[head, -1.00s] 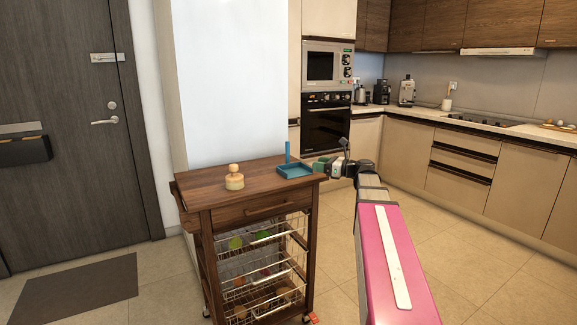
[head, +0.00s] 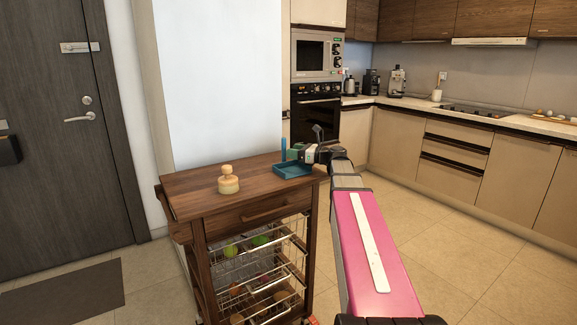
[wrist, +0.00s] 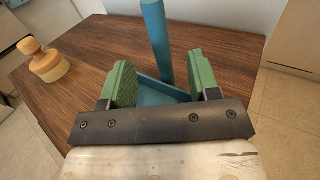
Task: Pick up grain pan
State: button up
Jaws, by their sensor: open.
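The grain pan looks like a blue square tray with an upright rod-like handle. In the head view the pan (head: 292,171) sits on the back right of the wooden cart top. My gripper (head: 306,153) is just right of its handle, over or beside the pan; the exact gap is hard to tell. In the wrist view the pan (wrist: 157,38) shows its handle rising between and beyond my open green fingers (wrist: 160,80). Part of the tray is hidden behind the gripper body. Nothing is held.
A round wooden stacked object (head: 228,181) stands left of the pan on the cart top (head: 195,184). Wire baskets with items hang below. A pale wall panel stands behind the cart. Kitchen counters (head: 480,120) are at the right, with open floor before them.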

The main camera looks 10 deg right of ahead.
jog(key=x, duration=0.6)
jog(key=shift+w+a+r, duration=0.2)
jog(key=shift+w+a, duration=0.05)
grip_shut()
